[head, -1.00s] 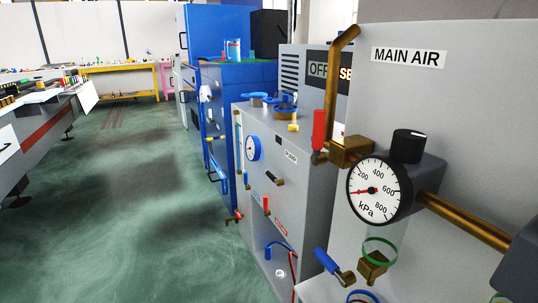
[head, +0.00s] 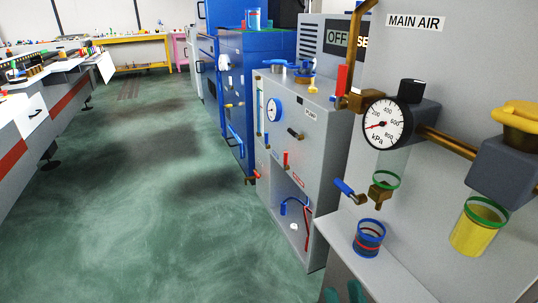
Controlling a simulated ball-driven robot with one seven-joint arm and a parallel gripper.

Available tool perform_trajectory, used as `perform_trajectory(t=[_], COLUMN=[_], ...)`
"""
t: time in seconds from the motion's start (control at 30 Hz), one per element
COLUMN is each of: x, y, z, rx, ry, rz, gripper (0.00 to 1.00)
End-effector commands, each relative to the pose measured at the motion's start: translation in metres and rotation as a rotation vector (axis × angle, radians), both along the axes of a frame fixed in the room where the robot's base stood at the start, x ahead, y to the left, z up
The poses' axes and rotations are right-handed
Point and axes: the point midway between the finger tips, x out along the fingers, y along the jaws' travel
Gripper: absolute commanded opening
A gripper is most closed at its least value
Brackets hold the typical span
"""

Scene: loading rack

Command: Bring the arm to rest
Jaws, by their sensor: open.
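My gripper (head: 344,293) seems to be the pair of teal tips at the bottom edge of the head view, cut off by the frame. The tips stand apart, with nothing seen between them. They are below and left of a blue cup-like part (head: 369,238) on a grey ledge. The rest of my arm is not clearly seen.
A grey MAIN AIR panel with a kPa gauge (head: 387,122), brass pipe and yellow-green cup (head: 478,228) stands close on the right. A grey cabinet (head: 300,130) and blue cabinet (head: 238,75) stand beyond. The green floor (head: 150,200) is clear; a bench (head: 40,110) is at left.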

Motion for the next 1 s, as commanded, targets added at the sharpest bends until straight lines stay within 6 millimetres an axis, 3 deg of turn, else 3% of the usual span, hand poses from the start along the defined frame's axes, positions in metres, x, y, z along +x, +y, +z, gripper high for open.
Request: perform_trajectory(t=[0.37,0.63,0.83,1.0], x=[0.019,0.026,0.006,-0.031], y=[-0.009,-0.030,-0.057,-0.082], z=[-0.029,-0.081,-0.132,-0.170], rx=[-0.092,-0.214,-0.316,-0.387], ry=[0.233,0.585,0.926,1.221], rz=[-0.025,-0.060,-0.083,-0.095], gripper=[0.44,0.44,0.44,0.44])
